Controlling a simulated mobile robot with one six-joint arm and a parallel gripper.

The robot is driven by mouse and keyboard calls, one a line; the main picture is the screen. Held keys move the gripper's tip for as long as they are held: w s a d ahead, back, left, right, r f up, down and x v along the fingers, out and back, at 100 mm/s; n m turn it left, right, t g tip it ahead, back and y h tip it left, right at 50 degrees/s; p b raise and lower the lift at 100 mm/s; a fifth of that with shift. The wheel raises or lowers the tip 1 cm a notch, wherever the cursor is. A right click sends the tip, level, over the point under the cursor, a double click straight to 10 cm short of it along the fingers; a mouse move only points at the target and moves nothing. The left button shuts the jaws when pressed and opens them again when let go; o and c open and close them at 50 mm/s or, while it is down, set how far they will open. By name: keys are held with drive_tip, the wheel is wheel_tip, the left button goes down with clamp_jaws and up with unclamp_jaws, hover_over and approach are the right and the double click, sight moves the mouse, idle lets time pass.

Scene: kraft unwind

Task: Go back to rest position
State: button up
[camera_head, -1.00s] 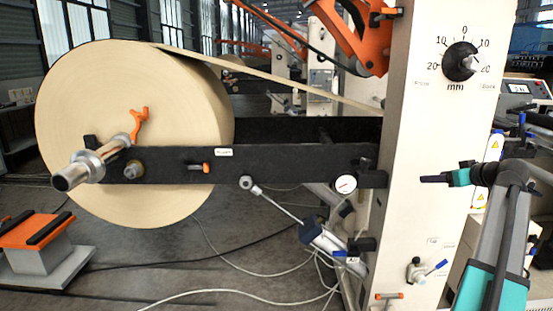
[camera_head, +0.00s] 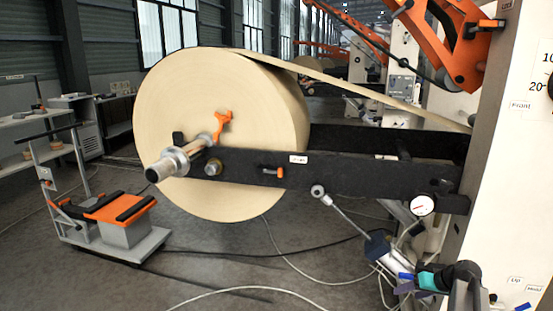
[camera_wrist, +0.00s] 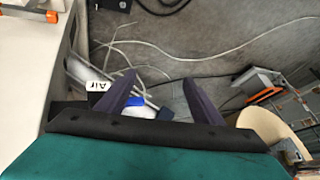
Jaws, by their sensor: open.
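My gripper (camera_wrist: 160,90) is open in the wrist view, its two dark fingers apart with nothing held between them. In the head view my gripper (camera_head: 402,289) is low at the right, in front of the machine's lower parts and left of the white panel (camera_head: 510,200). A white label reading "Air" (camera_wrist: 97,87) and a blue part (camera_wrist: 133,101) show beside and between the fingers in the wrist view; I cannot tell whether the fingers touch them. My arm is partly cut off by the bottom edge of the head view.
The large kraft roll (camera_head: 220,120) sits on a shaft (camera_head: 165,168) behind the black beam (camera_head: 350,175). A trolley with an orange top (camera_head: 118,208) stands at the left. Cables (camera_head: 240,290) lie on the floor. Open floor (camera_head: 60,270) lies at the lower left.

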drive_tip(key=s+a+f+g+p, duration=0.1)
drive_tip(key=s+a+f+g, duration=0.1)
drive_tip(key=s+a+f, duration=0.45)
drive_tip(key=s+a+f+g+p, duration=0.1)
drive_tip(key=s+a+f+g, duration=0.15)
drive_tip(key=a+f, duration=0.55)
drive_tip(key=s+a+f+g+p, duration=0.1)
drive_tip(key=s+a+f+g, duration=0.1)
drive_tip(key=s+a+f, duration=0.5)
drive_tip(key=s+a+f+g+h+p, duration=0.1)
drive_tip(key=s+a+f, duration=0.1)
drive_tip(key=s+a, duration=0.2)
drive_tip(key=s+a+f+n+g+h+p, duration=0.1)
drive_tip(key=s+a, duration=0.3)
drive_tip(key=s, duration=0.7)
drive_tip(key=s+a+f+g+h+p, duration=0.1)
drive_tip(key=s+a+f+g, duration=0.2)
drive_tip(key=s, duration=0.4)
drive_tip(key=shift+s+a+f+n, duration=0.15)
drive_tip(key=shift+s+a+n, duration=0.2)
drive_tip(key=shift+a, duration=0.25)
drive_tip(key=shift+c, duration=0.5)
